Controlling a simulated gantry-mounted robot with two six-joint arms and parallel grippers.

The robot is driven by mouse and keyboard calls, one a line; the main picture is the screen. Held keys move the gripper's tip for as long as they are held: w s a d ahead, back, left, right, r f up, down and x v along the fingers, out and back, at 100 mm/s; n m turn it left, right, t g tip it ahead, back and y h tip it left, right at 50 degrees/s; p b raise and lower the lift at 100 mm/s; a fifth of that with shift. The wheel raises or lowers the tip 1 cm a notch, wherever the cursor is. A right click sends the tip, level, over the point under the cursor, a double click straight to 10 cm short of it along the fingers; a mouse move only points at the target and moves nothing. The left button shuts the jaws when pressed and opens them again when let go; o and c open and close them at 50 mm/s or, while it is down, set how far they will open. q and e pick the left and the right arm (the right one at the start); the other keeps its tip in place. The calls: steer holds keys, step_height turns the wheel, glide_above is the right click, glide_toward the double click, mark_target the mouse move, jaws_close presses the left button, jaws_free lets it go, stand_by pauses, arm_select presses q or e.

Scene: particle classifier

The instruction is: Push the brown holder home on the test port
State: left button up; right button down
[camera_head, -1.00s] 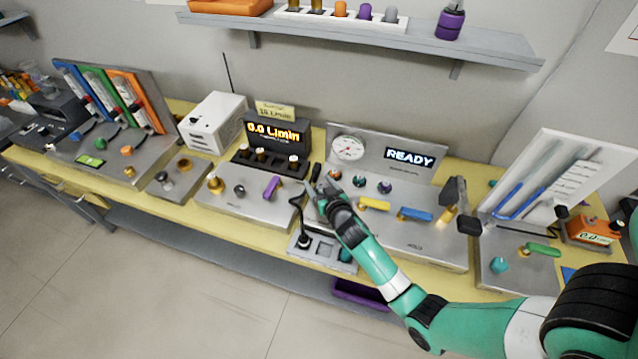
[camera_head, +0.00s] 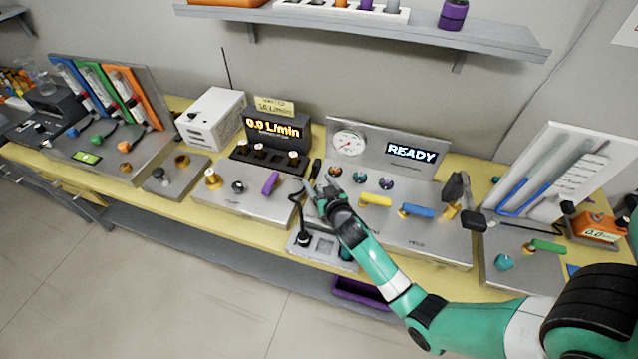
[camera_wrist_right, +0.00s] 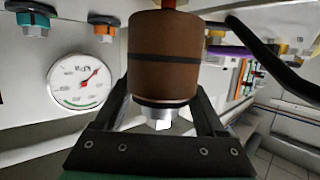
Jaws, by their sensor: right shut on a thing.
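The brown holder (camera_wrist_right: 164,62) is a brown cylinder with dark bands, seen close up in the right wrist view. It stands between the two black fingers of my right gripper (camera_wrist_right: 164,118), which is shut on it. A bright metal end shows below it, and a small red piece shows above it at the picture's top edge. In the head view my right gripper (camera_head: 316,190) is at the left end of the middle steel bench unit. The holder is too small or hidden to make out there. I cannot tell which fitting is the test port, or whether the holder touches it. My left gripper is out of view.
A round gauge (camera_head: 349,143) and a READY display (camera_head: 412,153) are on the panel behind. Yellow (camera_head: 375,199) and blue (camera_head: 416,211) handles lie to the right. A purple handle (camera_head: 271,183) and a black cable (camera_head: 297,207) are close on the left.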

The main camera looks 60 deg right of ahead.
steer(key=shift+f+b, duration=0.6)
steer(key=shift+f, duration=0.15)
jaws_free()
steer(key=shift+s, duration=0.1)
steer(key=p+v, duration=0.2)
steer(key=v, duration=0.9)
steer(key=shift+s+a+r, duration=0.2)
